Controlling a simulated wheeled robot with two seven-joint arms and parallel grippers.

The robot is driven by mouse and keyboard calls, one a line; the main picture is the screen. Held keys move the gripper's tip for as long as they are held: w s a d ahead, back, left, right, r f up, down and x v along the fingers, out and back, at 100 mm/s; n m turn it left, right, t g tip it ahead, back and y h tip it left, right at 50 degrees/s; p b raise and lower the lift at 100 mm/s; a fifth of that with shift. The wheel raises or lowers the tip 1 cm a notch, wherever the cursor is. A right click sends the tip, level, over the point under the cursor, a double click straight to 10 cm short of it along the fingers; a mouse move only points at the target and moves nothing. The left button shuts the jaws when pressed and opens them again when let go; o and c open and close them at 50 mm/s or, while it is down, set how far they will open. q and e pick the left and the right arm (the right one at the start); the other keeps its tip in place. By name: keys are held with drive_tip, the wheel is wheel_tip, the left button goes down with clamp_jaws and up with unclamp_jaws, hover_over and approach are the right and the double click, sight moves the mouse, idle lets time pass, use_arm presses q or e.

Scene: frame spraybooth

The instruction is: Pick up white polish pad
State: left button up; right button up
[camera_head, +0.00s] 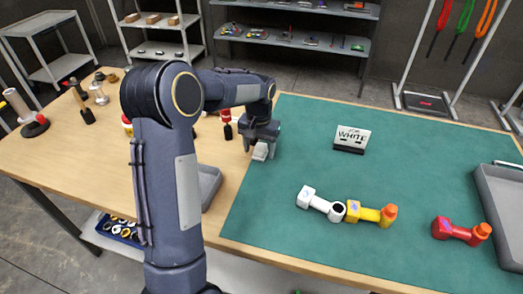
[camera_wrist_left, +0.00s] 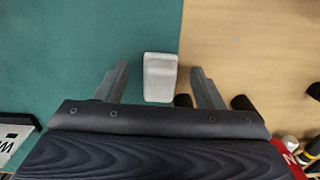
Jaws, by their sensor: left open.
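The white polish pad (camera_wrist_left: 160,77) is a small off-white block with a raised, rounded-edge shape. It lies near the edge of the green mat (camera_wrist_left: 60,50), beside the bare wood. In the wrist view it lies between the two spread fingers of my left gripper (camera_wrist_left: 160,70), with a gap on each side. In the head view my left gripper (camera_head: 262,140) points down over the pad (camera_head: 260,152), partly covering it. The left gripper is open and empty. My right gripper is not in view.
A "WHITE" sign (camera_head: 351,138) stands on the mat. White (camera_head: 315,201), yellow (camera_head: 367,214) and red (camera_head: 460,231) parts lie nearer the front. A grey tray (camera_head: 485,195) is at the right; another (camera_head: 210,182) is partly behind my arm. Tools stand at the left.

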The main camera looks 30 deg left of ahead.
use_arm(q)
drive_tip(key=shift+f, duration=0.8)
drive_tip(key=c, duration=1.1)
drive_tip(key=shift+r, duration=0.15)
drive_tip(key=shift+r, duration=0.45)
wheel_tip(320, 180, up, 3)
drive_tip(key=shift+s+f, duration=0.1)
drive_tip(key=shift+f, duration=0.1)
drive_tip(key=s+d+r, duration=0.1)
drive_tip(key=s+r, duration=0.2)
drive_tip(key=s, duration=0.1)
drive_tip(key=s+d+r+b, duration=0.1)
drive_tip(key=s+d+r, duration=0.1)
drive_tip(key=s+r, duration=0.1)
drive_tip(key=s+d+r, duration=0.1)
drive_tip(key=s+r, duration=0.2)
drive_tip(key=s, duration=0.3)
drive_tip(key=shift+s+d+r+b, duration=0.1)
drive_tip(key=shift+d+r+b, duration=0.1)
drive_tip(key=shift+b, duration=0.2)
drive_tip(key=shift+a, duration=0.1)
